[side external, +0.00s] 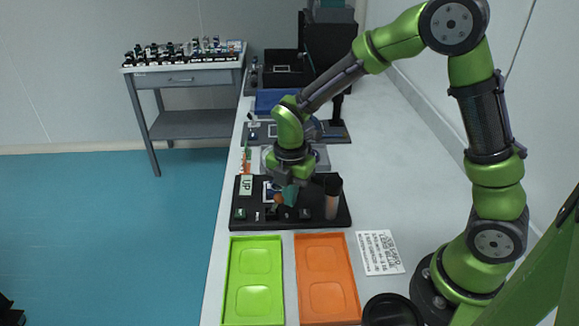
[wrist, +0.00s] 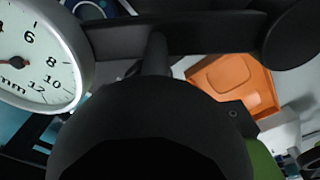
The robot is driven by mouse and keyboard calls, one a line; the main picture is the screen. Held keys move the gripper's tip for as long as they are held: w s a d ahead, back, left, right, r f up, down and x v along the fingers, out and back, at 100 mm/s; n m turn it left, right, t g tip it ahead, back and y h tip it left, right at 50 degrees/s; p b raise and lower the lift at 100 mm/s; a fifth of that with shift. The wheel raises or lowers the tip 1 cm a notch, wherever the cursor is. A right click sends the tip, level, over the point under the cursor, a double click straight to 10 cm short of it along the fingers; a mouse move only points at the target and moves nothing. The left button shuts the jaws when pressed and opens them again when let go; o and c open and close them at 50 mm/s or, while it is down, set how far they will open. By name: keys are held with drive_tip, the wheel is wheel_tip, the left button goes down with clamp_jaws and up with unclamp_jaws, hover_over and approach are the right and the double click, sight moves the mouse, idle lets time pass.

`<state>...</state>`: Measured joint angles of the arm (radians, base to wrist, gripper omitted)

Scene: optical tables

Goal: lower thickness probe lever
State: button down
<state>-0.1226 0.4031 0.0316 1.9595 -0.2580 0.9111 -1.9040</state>
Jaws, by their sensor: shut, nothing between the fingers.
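The thickness probe's round white dial (wrist: 35,55), marked in mm, shows at the left of the wrist view. A dark bar (wrist: 190,38) runs across from beside the dial to a dark rounded end at the top right. I cannot tell for sure which part is the lever. A large dark rounded shape fills the lower middle of that view and hides much. In the side external view my gripper (side external: 287,196) is shut and empty, low over the black station (side external: 325,218). The arm and gripper block the probe there, and contact cannot be told.
A green tray (side external: 232,285) and an orange tray (side external: 348,290) lie in front. A printed card (side external: 379,252) lies beside them. The white table's right side is mostly clear.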

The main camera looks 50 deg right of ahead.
drive_tip(key=shift+w+a+f, duration=0.2)
drive_tip(key=shift+w+a, duration=0.15)
drive_tip(key=shift+a, duration=0.05)
drive_tip(key=shift+w+a, duration=0.15)
drive_tip(key=shift+w, duration=0.05)
drive_tip(key=shift+a+r, duration=0.1)
drive_tip(key=shift+a, duration=0.1)
wheel_tip(320, 180, up, 7)
drive_tip(key=d, duration=0.1)
drive_tip(key=shift+s, duration=0.35)
idle(0.7)
